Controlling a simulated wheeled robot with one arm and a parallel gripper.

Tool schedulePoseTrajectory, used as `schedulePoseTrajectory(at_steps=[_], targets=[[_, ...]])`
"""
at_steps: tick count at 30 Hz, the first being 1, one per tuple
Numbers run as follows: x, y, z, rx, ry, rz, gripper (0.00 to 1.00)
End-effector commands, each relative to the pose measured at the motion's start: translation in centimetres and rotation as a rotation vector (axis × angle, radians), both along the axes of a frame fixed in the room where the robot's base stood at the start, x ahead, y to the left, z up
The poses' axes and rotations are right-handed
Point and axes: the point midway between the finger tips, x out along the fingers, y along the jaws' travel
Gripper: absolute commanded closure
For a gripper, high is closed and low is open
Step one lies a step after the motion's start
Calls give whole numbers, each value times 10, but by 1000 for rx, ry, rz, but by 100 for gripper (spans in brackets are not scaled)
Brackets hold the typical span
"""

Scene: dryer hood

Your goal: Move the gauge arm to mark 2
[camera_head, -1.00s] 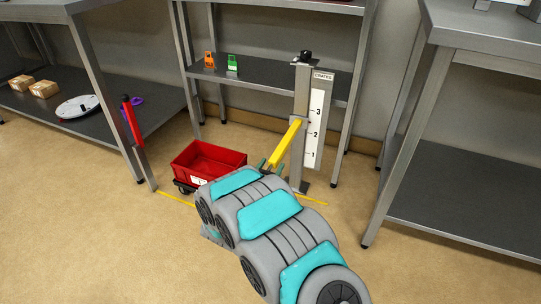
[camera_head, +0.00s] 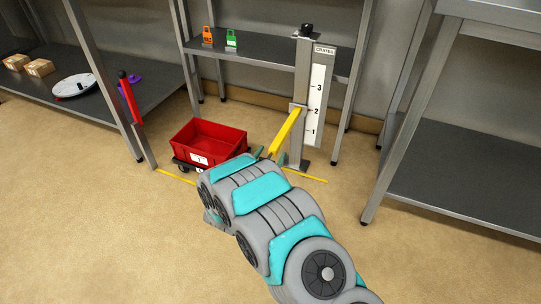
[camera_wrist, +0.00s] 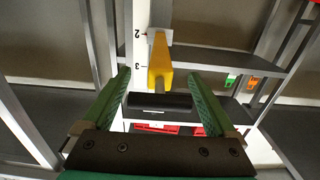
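The yellow gauge arm (camera_head: 286,132) sticks out from a grey post (camera_head: 301,75) with a white scale (camera_head: 316,95) marked 1, 2 and 3. My gripper (camera_head: 270,154) is at the arm's near end.
A red crate (camera_head: 208,144) on a wheeled base stands left of the post, near yellow floor lines. A red-handled lever (camera_head: 130,99) is farther left. A shelf (camera_head: 265,70) with orange and green tags stands behind. A steel table (camera_head: 450,150) is on the right.

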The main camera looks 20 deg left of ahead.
Motion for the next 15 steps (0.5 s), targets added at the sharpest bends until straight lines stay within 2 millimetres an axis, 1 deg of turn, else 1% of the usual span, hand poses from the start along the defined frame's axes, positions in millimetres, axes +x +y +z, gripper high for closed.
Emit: schedulePoseTrajectory(at_steps=[10,13,15], targets=[[-3,1,0,-1,0,1,0],[-12,2,-1,-3,1,2,0],[-23,3,-1,-4,1,4,0]])
